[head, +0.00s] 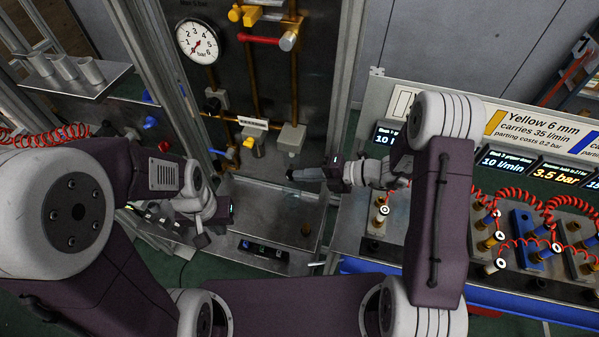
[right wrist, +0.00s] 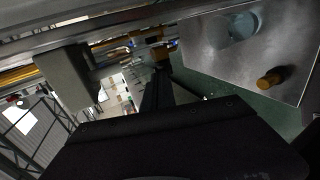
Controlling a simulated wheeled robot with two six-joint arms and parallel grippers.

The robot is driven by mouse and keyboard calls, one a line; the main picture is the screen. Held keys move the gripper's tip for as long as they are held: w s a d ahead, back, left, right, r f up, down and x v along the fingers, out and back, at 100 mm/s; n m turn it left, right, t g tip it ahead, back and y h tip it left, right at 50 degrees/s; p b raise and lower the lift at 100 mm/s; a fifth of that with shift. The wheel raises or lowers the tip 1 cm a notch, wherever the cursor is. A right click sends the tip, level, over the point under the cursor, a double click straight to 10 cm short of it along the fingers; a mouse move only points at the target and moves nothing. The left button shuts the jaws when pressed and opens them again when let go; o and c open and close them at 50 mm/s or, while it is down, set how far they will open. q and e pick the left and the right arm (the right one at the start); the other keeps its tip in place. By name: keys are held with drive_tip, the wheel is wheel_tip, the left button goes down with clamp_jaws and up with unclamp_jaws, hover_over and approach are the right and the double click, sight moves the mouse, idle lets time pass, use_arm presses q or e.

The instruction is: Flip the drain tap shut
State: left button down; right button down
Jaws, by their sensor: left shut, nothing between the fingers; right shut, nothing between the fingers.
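A dark panel (head: 275,85) with brass pipes stands at the back in the head view. Low on it, a small yellow-handled fitting (head: 249,142) sits beside a blue lever (head: 217,152). Higher up is a red lever (head: 258,40), lying across the pipes. I cannot tell for sure which of these is the drain tap. My right gripper (head: 291,174) is shut and empty, pointing left below the grey block (head: 292,138), over the metal tray (head: 240,194). It also shows dark in the right wrist view (right wrist: 157,92). My left gripper (head: 201,240) is shut and empty, left of the tray.
A pressure gauge (head: 198,41) is at the panel's upper left. A bench with red coiled hoses (head: 520,200) stands at right. A metal upright (head: 345,90) borders the panel.

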drive_tip(key=shift+w+a+f, duration=0.1)
drive_tip(key=shift+a+f, duration=0.05)
drive_tip(key=shift+a, duration=0.25)
use_arm(q)
drive_tip(key=shift+s+r, duration=0.2)
drive_tip(key=shift+s, duration=0.1)
use_arm(e)
drive_tip(key=shift+s+a, duration=0.2)
drive_tip(key=shift+s, duration=0.05)
drive_tip(key=shift+w+a, duration=0.1)
drive_tip(key=h+p, duration=0.1)
drive_tip(key=p, duration=0.2)
drive_tip(key=r+g+h+p, duration=0.1)
drive_tip(key=p, duration=0.1)
drive_tip(key=shift+h+p, duration=0.4)
drive_tip(key=shift+a+f, duration=0.15)
drive_tip(key=shift+f, duration=0.15)
use_arm(q)
wheel_tip(320, 180, up, 6)
drive_tip(key=shift+w+f, duration=0.1)
drive_tip(key=shift+f, duration=0.1)
